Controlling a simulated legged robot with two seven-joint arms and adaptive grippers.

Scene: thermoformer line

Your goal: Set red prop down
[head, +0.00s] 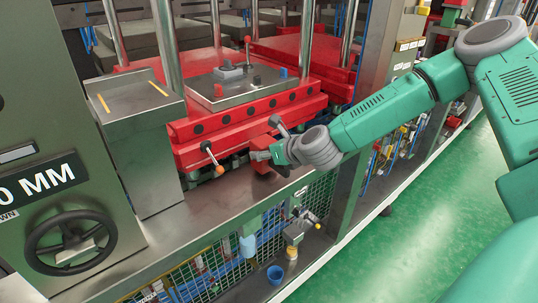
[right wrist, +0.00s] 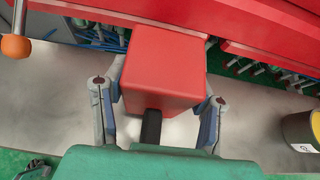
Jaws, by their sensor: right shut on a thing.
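The red prop (right wrist: 165,62) is a block with a dark stub at its near side. My right gripper (right wrist: 163,95) is shut on it, one finger on each side. In the head view the red prop (head: 262,167) shows partly behind my right gripper (head: 266,155), over the grey metal ledge (head: 222,196) in front of the red machine plate. I cannot tell whether the prop touches the ledge.
The red machine plate (head: 245,122) rises just behind the prop. An orange-knobbed lever (head: 206,146) sticks out to its left; its knob (right wrist: 16,46) also shows in the right wrist view. A can (right wrist: 302,130) stands to the right. The ledge is bare to the left.

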